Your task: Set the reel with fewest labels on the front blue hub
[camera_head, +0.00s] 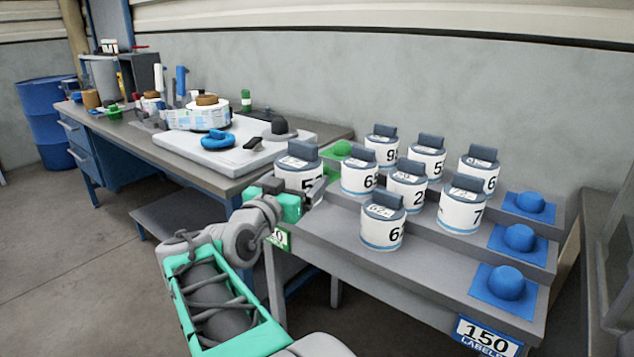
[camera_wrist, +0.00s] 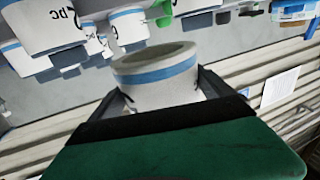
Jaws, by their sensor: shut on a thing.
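My gripper (camera_head: 308,192) is shut on a white reel (camera_head: 297,178) with a dark grey top block, at the left end of the stepped rack. The held reel's number begins with 5; the rest is hidden. In the wrist view the held reel (camera_wrist: 158,78) shows a blue band and sits between the two fingers. The front blue hub (camera_head: 505,282) is bare, on a blue square at the right end of the lowest step. Other reels stand on the steps: a front one marked 6 (camera_head: 382,230), one marked 2 (camera_head: 405,196), one marked 7 (camera_head: 460,212), and several behind.
Two more bare blue hubs, middle (camera_head: 519,238) and back (camera_head: 528,202), sit at the right ends of the higher steps. The lowest step is clear between the front reel and front hub.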

